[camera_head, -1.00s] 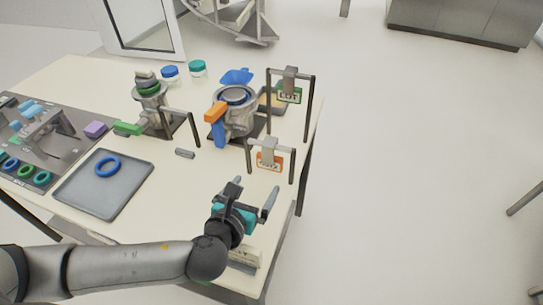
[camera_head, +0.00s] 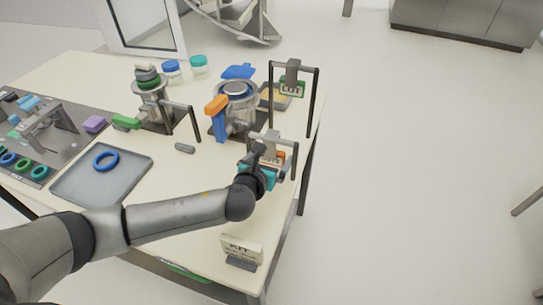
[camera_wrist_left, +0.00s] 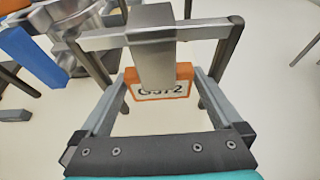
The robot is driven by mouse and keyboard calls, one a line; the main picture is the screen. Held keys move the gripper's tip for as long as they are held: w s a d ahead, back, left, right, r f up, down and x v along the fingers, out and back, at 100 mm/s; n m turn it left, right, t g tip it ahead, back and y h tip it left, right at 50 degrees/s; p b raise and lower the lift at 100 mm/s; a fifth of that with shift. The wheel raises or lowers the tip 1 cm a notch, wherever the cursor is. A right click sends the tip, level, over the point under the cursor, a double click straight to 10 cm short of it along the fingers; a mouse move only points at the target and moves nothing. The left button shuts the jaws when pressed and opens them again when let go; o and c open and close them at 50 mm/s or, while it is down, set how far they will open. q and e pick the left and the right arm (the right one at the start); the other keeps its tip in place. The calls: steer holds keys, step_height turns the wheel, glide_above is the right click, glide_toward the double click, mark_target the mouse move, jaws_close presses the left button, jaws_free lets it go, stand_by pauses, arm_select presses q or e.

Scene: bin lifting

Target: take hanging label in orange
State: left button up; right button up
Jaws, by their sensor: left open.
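The orange-framed hanging label (camera_wrist_left: 158,92) hangs from a grey clip (camera_wrist_left: 152,45) on a dark-legged rack (camera_wrist_left: 195,30). In the head view the orange label (camera_head: 279,157) is partly hidden by my left gripper (camera_head: 272,166), which is at the rack near the table's right edge. In the left wrist view my left gripper (camera_wrist_left: 165,100) is open. My right gripper is in neither view.
A taller rack with a green label (camera_head: 291,87) stands behind. A metal vessel with an orange and blue handle (camera_head: 218,118) stands to the left. A grey tray (camera_head: 80,185) holds a blue ring (camera_head: 106,160). A KIT sign (camera_head: 242,250) stands at the front.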

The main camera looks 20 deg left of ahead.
arm_select(q)
steer(key=shift+w, duration=0.1)
steer(key=c, duration=0.9)
steer(key=shift+s+r+p, duration=0.3)
steer(key=shift+s+r, duration=0.15)
steer(key=p+v, duration=0.1)
steer(key=v, duration=0.3)
steer(key=p+v, duration=0.1)
steer(key=v, duration=0.4)
steer(key=r+p+v, duration=0.1)
steer(key=v, duration=0.4)
steer(key=shift+w+r, duration=0.1)
steer(key=shift+w, duration=0.15)
steer(key=shift+c, duration=1.4)
steer(key=shift+s+r+p, duration=0.2)
steer(key=shift+s+p, duration=0.15)
steer(key=shift+p, duration=0.15)
